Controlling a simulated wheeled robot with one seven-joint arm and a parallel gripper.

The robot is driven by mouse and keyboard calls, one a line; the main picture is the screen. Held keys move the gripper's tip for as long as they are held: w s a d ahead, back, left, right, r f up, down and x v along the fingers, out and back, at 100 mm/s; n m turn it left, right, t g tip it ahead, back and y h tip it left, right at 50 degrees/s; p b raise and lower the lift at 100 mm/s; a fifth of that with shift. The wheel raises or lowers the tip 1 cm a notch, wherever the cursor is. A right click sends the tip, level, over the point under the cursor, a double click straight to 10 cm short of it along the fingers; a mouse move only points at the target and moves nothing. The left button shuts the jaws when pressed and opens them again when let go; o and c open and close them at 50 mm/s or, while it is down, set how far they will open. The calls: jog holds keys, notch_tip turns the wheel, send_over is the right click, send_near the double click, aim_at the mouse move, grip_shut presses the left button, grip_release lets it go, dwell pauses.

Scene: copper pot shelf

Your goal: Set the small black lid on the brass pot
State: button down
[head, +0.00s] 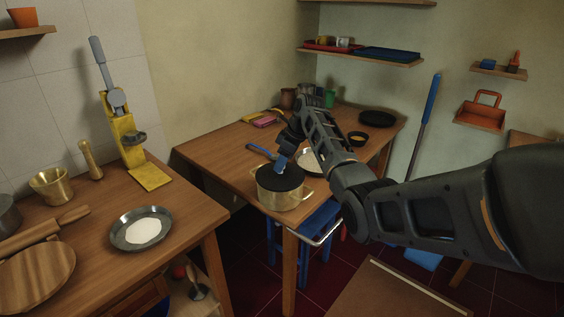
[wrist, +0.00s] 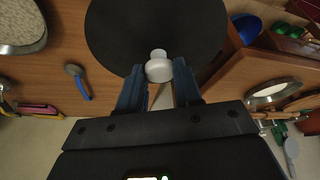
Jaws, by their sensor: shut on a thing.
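The small black lid (head: 284,181) is a flat dark disc with a pale round knob (wrist: 159,67). In the head view it lies level over the mouth of the brass pot (head: 282,200), which stands near the front corner of the middle table. My gripper (head: 281,166) points down from above, its blue fingers shut on the knob. In the wrist view the fingers (wrist: 158,80) flank the knob, and the lid (wrist: 150,27) hides the pot. I cannot tell whether the lid touches the rim or hovers just above it.
A pale plate (head: 308,163) stands right behind the pot, partly behind my arm. A blue-handled utensil (head: 260,151) lies behind it to the left. A small dark bowl (head: 357,138) and a larger black disc (head: 377,117) lie further back. The table's left part is mostly clear.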

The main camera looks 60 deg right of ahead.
jog(key=shift+f, duration=0.45)
jog(key=c, duration=1)
grip_release()
jog(key=shift+c, duration=0.2)
jog(key=shift+r, duration=0.1)
jog(key=p+v, duration=0.5)
jog(key=shift+r, duration=0.25)
notch_tip(320, 180, up, 5)
send_over(288, 174)
jog(key=s, duration=0.2)
jog(key=shift+s+d+p, duration=0.1)
jog(key=shift+s+p, duration=0.05)
jog(key=shift+p, duration=0.2)
